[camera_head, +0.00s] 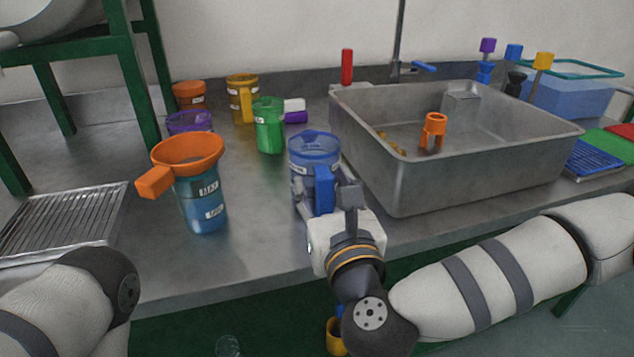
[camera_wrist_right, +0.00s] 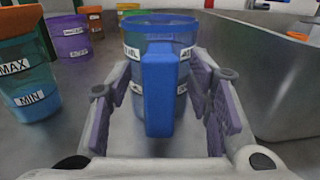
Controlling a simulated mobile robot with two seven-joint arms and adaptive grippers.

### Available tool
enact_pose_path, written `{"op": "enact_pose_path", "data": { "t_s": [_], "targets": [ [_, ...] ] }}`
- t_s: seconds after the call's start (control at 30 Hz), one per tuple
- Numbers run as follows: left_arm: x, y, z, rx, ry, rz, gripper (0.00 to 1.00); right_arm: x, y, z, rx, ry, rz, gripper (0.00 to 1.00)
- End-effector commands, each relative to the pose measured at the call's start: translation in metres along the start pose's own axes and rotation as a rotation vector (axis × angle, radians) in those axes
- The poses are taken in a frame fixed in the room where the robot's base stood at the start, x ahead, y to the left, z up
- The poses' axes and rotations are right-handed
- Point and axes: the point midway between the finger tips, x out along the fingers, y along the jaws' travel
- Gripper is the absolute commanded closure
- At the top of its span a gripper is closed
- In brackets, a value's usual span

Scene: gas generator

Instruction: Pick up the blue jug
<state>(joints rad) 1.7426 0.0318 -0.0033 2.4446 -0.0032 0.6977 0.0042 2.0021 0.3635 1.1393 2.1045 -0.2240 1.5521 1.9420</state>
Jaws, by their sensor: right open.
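The blue jug (camera_head: 315,155) stands upright on the metal counter, just left of the metal basin. Its blue handle (camera_head: 323,189) faces my right gripper (camera_head: 327,192). In the right wrist view the jug (camera_wrist_right: 160,35) is straight ahead, with its handle (camera_wrist_right: 160,90) between the two open fingers of the right gripper (camera_wrist_right: 163,105). There is a gap on each side of the handle. The lower part of the jug is partly hidden by the gripper in the head view. My left gripper is out of the picture; only part of the left arm shows at lower left.
A blue container with an orange funnel (camera_head: 188,150) stands left of the jug. Green (camera_head: 268,125), yellow (camera_head: 242,98) and purple (camera_head: 190,122) jugs stand behind. The metal basin (camera_head: 440,170) stands close on the right. The counter between the funnel container and jug is clear.

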Motion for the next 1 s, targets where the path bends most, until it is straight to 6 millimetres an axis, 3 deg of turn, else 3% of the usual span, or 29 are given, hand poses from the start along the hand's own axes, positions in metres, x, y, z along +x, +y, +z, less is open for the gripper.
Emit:
{"op": "enact_pose_path", "data": {
  "t_s": [0.1,0.3,0.73,0.93,1.0],
  "targets": [
    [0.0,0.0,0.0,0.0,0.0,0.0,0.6,0.0,0.0,0.0,0.0,0.001,0.0,0.56],
    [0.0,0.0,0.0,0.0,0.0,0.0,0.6,-0.001,0.0,0.0,-0.001,0.001,0.0,1.0],
    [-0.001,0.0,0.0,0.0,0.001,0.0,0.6,0.0,0.0,0.005,0.0,-0.004,0.0,1.0],
    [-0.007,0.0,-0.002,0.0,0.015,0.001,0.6,-0.002,0.001,0.039,0.002,-0.008,0.002,1.0],
    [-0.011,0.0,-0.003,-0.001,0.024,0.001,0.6,-0.015,0.007,0.055,0.002,-0.009,0.006,1.0]
  ]
}}
